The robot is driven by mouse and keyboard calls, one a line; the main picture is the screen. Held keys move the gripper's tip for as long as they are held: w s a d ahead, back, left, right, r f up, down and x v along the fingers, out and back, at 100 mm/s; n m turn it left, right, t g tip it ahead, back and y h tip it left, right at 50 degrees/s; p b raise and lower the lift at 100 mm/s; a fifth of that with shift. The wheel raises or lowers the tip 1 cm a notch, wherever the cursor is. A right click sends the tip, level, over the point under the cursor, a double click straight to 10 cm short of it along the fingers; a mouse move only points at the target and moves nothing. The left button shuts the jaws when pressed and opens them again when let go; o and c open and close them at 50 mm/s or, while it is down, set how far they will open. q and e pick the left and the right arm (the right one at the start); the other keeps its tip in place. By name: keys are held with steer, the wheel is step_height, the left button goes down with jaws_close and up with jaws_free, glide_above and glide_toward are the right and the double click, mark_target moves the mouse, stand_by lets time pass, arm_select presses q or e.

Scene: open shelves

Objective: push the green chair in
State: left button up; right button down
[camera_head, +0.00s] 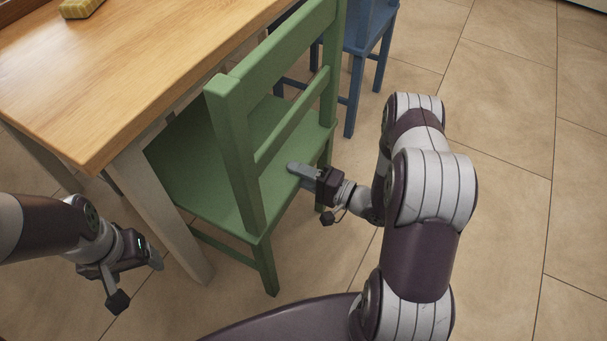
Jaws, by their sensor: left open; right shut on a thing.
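The green chair (274,62) stands at the side of the wooden table (130,75). Part of its seat is under the tabletop, and its backrest is just outside the table's edge. My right gripper (298,169) is at the seat's rear right edge, below the backrest slats, shut on the chair. One finger shows above the seat; the other is hidden. My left gripper (150,265) is open and empty, low at the left, near the white table leg and apart from the chair.
A blue chair (372,28) stands behind the green chair, further along the table. A yellowish block-like object (80,8) lies on the tabletop. A light table leg (158,205) stands left of the green chair. Tiled floor at the right is clear.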

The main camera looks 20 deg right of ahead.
arm_select(q)
steer(key=shift+f, duration=0.1)
stand_by(0.8)
arm_select(e)
steer(key=shift+f+b, duration=0.2)
steer(key=shift+b, duration=0.1)
steer(key=shift+r, duration=0.1)
arm_select(q)
steer(key=shift+f, duration=0.1)
steer(key=shift+w, duration=0.1)
